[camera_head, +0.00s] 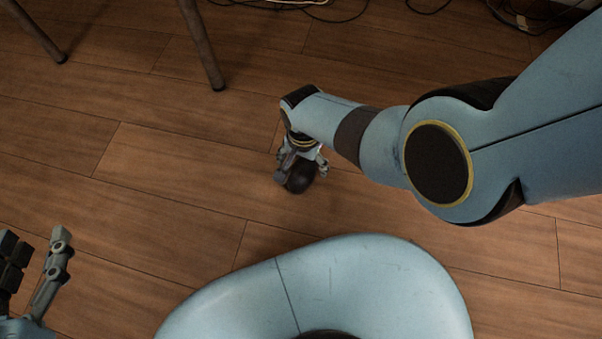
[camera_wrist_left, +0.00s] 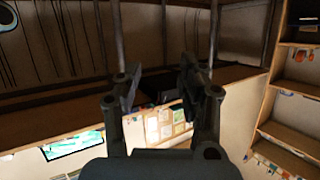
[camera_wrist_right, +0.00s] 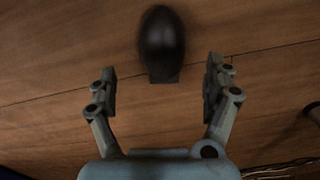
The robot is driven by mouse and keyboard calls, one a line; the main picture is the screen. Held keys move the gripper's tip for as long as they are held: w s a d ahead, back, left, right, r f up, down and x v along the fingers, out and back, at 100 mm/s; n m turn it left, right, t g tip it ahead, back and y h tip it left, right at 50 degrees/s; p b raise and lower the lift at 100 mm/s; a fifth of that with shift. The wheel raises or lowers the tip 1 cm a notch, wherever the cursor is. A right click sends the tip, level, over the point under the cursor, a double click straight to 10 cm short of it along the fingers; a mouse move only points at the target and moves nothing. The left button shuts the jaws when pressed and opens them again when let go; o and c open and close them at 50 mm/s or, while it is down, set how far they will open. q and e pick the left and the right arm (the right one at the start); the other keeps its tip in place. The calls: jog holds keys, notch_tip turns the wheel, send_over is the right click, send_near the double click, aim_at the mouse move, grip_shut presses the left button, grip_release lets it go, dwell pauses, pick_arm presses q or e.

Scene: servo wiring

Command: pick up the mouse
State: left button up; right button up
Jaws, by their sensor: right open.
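The mouse (camera_wrist_right: 162,42) is a dark, rounded oval shape. In the right wrist view it lies at the top centre, just beyond and between the fingertips. In the head view the mouse (camera_head: 301,181) shows under the right gripper, partly hidden by it. My right gripper (camera_head: 300,168) points down over it, and its fingers are spread, with nothing between the pads in the right wrist view (camera_wrist_right: 162,88). My left gripper (camera_head: 38,262) is at the far left of the head view, away from the mouse. Its fingers are apart and empty in the left wrist view (camera_wrist_left: 157,90).
The wooden floor (camera_head: 170,200) around the mouse is mostly clear. Chair or table legs (camera_head: 203,45) stand at the upper left. Black cables (camera_head: 330,12) lie along the top edge. Shelves (camera_wrist_left: 290,100) show in the left wrist view.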

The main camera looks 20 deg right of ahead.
aim_at(301, 172)
jog(key=f+b, duration=0.2)
jog(key=shift+a+f, duration=0.25)
jog(key=shift+f, duration=0.05)
notch_tip(301, 172, down, 2)
jog(key=shift+f+b, duration=0.1)
jog(key=shift+b, duration=0.85)
jog(key=c, duration=1.3)
pick_arm(q)
jog(key=w+d+r+m+t+h, duration=0.1)
jog(key=r+t, duration=0.4)
jog(key=r, duration=0.7)
jog(key=w+d+r+m+t+h, duration=0.1)
jog(key=w+r+m+t+h, duration=0.2)
jog(key=r, duration=0.9)
jog(key=w+t+h, duration=0.1)
jog(key=w+t, duration=0.1)
jog(key=t, duration=0.1)
jog(key=shift+w+d+r+t, duration=0.2)
jog(key=shift+d+r+t, duration=0.1)
jog(key=shift+d+r, duration=0.1)
pick_arm(e)
jog(key=shift+c, duration=0.2)
pick_arm(q)
jog(key=shift+w+f, duration=0.1)
